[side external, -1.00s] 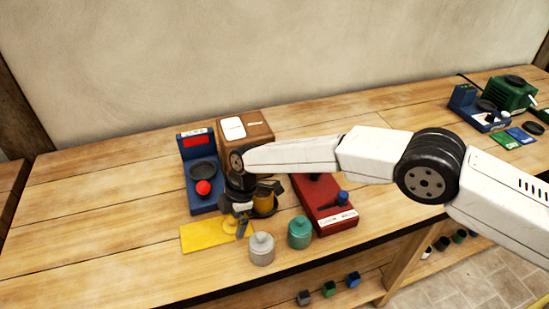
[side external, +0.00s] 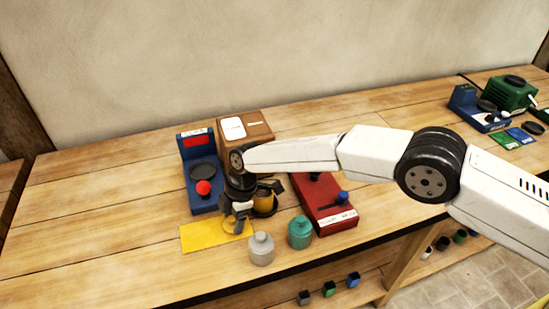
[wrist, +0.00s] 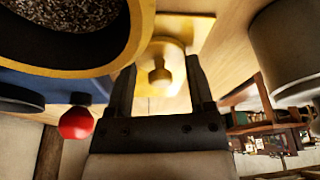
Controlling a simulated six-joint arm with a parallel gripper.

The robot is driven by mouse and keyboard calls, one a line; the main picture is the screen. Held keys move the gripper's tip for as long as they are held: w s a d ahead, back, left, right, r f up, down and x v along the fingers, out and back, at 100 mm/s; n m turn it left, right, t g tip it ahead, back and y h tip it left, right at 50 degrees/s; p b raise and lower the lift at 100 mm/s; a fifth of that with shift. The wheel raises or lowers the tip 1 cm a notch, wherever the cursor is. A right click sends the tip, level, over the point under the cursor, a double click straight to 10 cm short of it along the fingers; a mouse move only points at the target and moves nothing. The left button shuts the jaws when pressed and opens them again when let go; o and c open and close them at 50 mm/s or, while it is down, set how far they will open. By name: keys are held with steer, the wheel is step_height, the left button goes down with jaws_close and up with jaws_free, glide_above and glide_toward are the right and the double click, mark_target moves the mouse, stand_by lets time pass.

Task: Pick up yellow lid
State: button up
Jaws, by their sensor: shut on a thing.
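The yellow lid (wrist: 172,50) is a round disc with a small knob (wrist: 160,76), which shows between my fingers in the wrist view. The lid lies by the yellow mat (side external: 205,238) in the side view, where my gripper partly hides it. My gripper (side external: 238,230) points down at the lid and is shut on it; in the wrist view its two dark fingers (wrist: 161,82) stand either side of the knob. Whether the lid is lifted clear of the mat cannot be told.
A yellow pot (side external: 265,200) with dark grainy contents stands close beside my gripper. A grey lidded jar (side external: 261,249) and a teal one (side external: 299,233) stand to the right.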

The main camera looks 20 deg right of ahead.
mark_target(230, 218)
steer(key=shift+r, duration=1.55)
steer(key=shift+s+d+r, duration=0.35)
steer(key=shift+s+r, duration=0.2)
steer(key=shift+r, duration=0.2)
steer(key=s+d+r, duration=0.7)
steer(key=s+r, duration=0.1)
steer(key=s, duration=0.2)
steer(key=shift+s, duration=0.2)
steer(key=shift+d+r, duration=0.1)
